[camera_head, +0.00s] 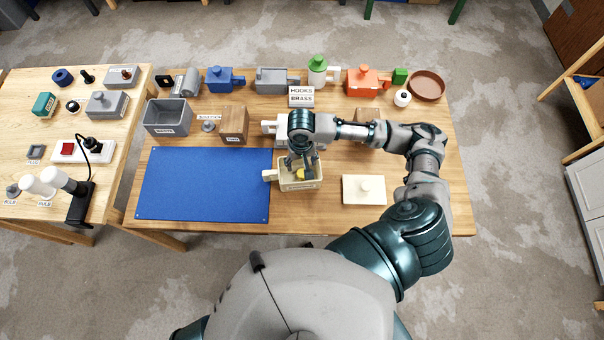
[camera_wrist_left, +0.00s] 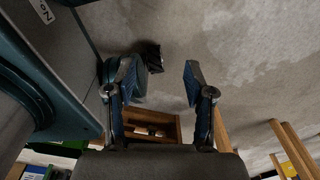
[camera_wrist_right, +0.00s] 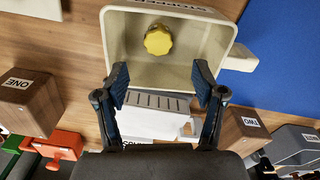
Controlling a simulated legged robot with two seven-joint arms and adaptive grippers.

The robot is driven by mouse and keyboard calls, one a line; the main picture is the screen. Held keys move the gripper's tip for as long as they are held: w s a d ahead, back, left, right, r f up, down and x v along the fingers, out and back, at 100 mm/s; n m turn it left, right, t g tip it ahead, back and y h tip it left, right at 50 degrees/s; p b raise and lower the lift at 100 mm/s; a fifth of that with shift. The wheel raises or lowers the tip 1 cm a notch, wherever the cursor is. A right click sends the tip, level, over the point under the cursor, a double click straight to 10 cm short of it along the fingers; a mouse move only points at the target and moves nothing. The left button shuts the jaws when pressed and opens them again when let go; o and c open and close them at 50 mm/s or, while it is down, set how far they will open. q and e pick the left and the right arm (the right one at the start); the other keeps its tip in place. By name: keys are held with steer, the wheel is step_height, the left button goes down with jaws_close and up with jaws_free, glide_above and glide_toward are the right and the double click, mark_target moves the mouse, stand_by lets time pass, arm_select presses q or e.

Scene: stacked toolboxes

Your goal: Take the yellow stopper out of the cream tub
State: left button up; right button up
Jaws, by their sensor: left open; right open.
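The cream tub (camera_head: 304,185) stands open on the wooden table, just right of the blue mat. The yellow stopper (camera_wrist_right: 158,40) lies inside it on the bottom, seen from above in the right wrist view. The tub's rim also shows there (camera_wrist_right: 107,42). My right gripper (camera_wrist_right: 162,82) is open and empty, above the tub at its far side. Its fingers point down and partly cover the tub in the head view. My left gripper (camera_wrist_left: 163,75) is open and empty, over the floor in its wrist view, and is out of the head view.
A cream lid with a knob (camera_head: 364,190) lies right of the tub. The blue mat (camera_head: 205,184) is bare. Wooden blocks (camera_head: 233,126), a grey bin (camera_head: 168,117) and several lidded containers stand along the back. A second table (camera_head: 70,130) is at left.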

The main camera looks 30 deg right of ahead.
mark_target(302, 173)
step_height(302, 173, down, 2)
steer(key=shift+d+f, duration=0.1)
steer(key=shift+f, duration=0.15)
steer(key=f, duration=0.3)
steer(key=shift+s+f+b, duration=0.2)
steer(key=shift+f+b, duration=0.1)
steer(key=shift+f, duration=0.55)
arm_select(q)
steer(key=shift+w+d+f, duration=0.1)
steer(key=shift+w+f, duration=0.25)
steer(key=shift+w, duration=0.4)
arm_select(e)
steer(key=c, duration=1)
